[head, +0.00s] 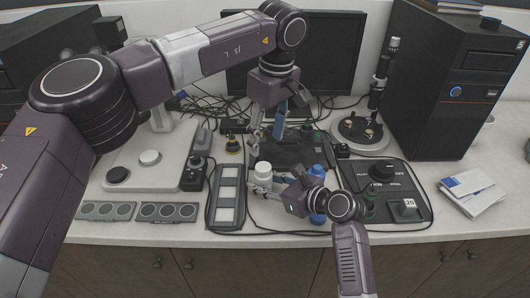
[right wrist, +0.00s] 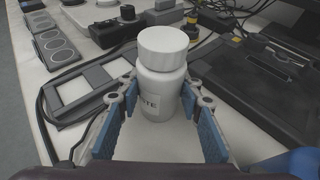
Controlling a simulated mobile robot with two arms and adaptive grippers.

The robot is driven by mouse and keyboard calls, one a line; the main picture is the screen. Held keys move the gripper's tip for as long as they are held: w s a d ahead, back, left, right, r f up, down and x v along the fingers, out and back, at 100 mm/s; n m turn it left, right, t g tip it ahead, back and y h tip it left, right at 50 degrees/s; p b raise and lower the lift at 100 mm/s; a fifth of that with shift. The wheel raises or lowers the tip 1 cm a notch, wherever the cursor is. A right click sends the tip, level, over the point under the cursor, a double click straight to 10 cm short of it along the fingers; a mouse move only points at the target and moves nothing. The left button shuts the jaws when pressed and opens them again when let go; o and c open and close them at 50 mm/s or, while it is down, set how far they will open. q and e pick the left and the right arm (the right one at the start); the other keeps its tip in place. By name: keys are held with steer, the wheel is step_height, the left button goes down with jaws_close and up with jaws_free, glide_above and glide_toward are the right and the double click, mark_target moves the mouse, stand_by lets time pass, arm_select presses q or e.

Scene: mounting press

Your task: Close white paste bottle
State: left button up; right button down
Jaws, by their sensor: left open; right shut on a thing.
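The white paste bottle (head: 263,181) stands upright between the fingers of my right gripper (head: 270,188), near the front of the bench. In the right wrist view the bottle (right wrist: 161,92) shows part of a dark label ending in "TE", and the blue-padded fingers of the gripper (right wrist: 160,112) are on both sides of its body. A white cap (right wrist: 163,46) sits on top of the bottle; I cannot tell how tightly. My left gripper (head: 265,138) is open, points down, and is just above and behind the bottle in the head view, apart from the cap.
A grey frame with pale squares (head: 227,197) lies left of the bottle. A black plate (head: 300,152) is behind it, and blue-capped bottles (head: 317,171) stand to the right, close to my right gripper. A control box (head: 388,181) is farther right. Cables run along the bench.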

arm_select(q)
steer(key=shift+s+d+r, duration=0.15)
steer(key=shift+r, duration=1.45)
arm_select(e)
steer(key=c, duration=1.3)
jaws_free()
steer(key=shift+o, duration=0.2)
steer(key=shift+d, duration=0.1)
steer(key=v, duration=1.2)
arm_select(q)
steer(key=shift+f, duration=0.1)
arm_select(e)
steer(key=shift+f, duration=0.15)
